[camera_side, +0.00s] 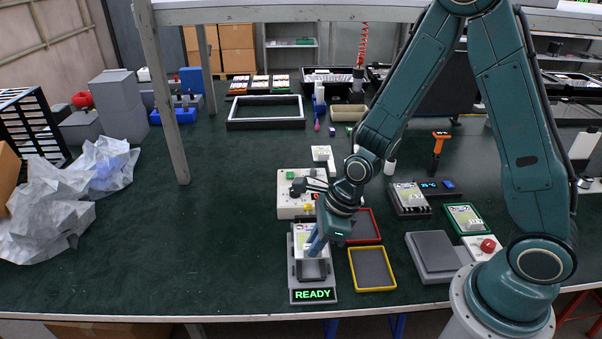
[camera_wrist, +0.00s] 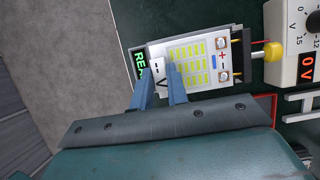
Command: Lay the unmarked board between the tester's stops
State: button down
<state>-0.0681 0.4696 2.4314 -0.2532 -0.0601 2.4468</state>
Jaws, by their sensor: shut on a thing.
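The board (camera_wrist: 190,58), white with a grid of yellow LEDs and + and − pads at one end, is in my gripper (camera_wrist: 163,72). In the side view the board (camera_side: 302,238) is partly hidden by my gripper (camera_side: 314,248). My fingers are shut on it near the end closest to the READY display. The tester (camera_side: 312,295), a grey fixture with a green READY display, is directly beneath the board. The board looks roughly in line with the tester. I cannot tell whether it rests on the bed, and the stops are mostly hidden.
A cream power supply (camera_side: 290,205) with a red readout stands behind the tester. A red-rimmed tray (camera_side: 377,226) and a yellow-rimmed tray (camera_side: 391,270) lie right of it. A grey block (camera_side: 433,252) and red button (camera_side: 488,245) are farther right.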

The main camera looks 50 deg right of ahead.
jog(key=shift+f, duration=0.2)
jog(key=shift+f, duration=2.6)
jog(key=shift+f, duration=0.7)
dwell(0.7)
jog(key=c, duration=1.3)
grip_release()
jog(key=shift+r, duration=0.15)
jog(key=v, duration=1.3)
jog(key=shift+r, duration=0.2)
jog(key=shift+s+d, duration=0.1)
jog(key=shift+s, duration=0.05)
jog(key=shift+r, duration=0.15)
